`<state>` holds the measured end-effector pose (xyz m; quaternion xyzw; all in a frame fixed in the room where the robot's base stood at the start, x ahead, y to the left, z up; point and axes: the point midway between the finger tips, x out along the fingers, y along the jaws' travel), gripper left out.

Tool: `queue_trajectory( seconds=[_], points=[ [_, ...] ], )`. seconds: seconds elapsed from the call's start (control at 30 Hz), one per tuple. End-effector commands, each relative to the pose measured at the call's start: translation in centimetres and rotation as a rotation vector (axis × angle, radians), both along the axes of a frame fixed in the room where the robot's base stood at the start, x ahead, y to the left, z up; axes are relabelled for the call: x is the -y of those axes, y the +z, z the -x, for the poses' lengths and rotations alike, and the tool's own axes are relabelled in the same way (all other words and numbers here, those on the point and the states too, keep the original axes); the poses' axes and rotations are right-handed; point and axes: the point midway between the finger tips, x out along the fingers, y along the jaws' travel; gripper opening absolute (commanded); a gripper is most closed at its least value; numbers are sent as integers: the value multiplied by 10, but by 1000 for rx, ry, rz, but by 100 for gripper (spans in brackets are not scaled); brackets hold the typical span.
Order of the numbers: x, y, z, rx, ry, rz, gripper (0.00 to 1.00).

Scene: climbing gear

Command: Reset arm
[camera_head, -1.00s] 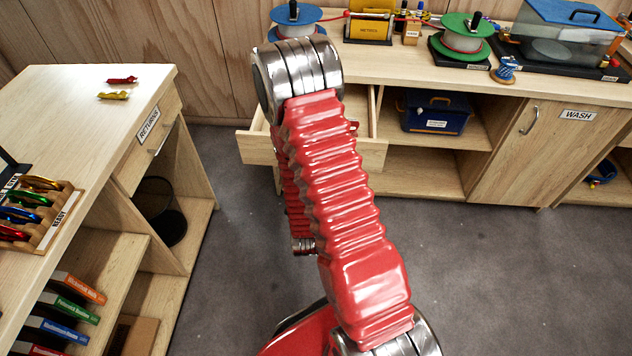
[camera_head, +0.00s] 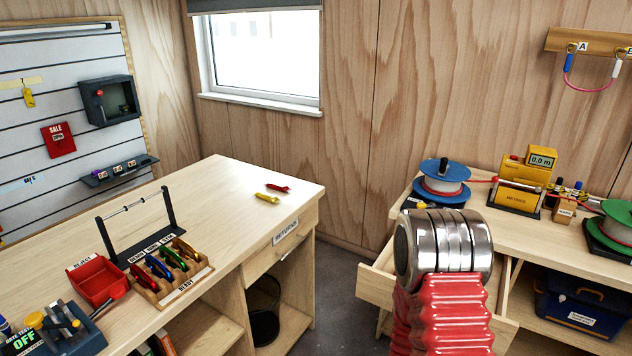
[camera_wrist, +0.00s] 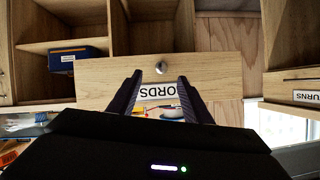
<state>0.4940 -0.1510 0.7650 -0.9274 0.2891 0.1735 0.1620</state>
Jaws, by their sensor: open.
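My gripper (camera_wrist: 160,80) shows in the wrist view as two dark fingers standing apart, with nothing between them. That view is upside down. A wooden drawer front (camera_wrist: 225,72) with a label partly reading "CORDS" lies beyond the fingers, and the drawer stands pulled out. Some coloured things show past its edge between the fingers. In the head view my red arm and its metal joint stand at the lower right, in front of the open drawer (camera_head: 378,285). They hide my gripper there.
A left bench (camera_head: 215,200) holds a rack of carabiners (camera_head: 160,272), a red tray (camera_head: 98,280), and red and yellow pieces. The right bench carries a blue rope spool (camera_head: 442,175) and a yellow meter (camera_head: 520,185). A blue box (camera_head: 583,305) sits below. Grey floor shows between the benches.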

Motion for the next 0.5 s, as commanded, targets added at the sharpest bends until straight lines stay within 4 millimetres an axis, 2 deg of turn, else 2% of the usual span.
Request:
queue_trajectory(
  seconds=[0.17, 0.3, 0.5],
  points=[
    [-11, -35, 16, -149, 22, -58, 45],
    [-27, -68, 36, -310, 54, -124, 45],
    [-51, -84, 56, -486, 115, -207, 45]
  ],
)
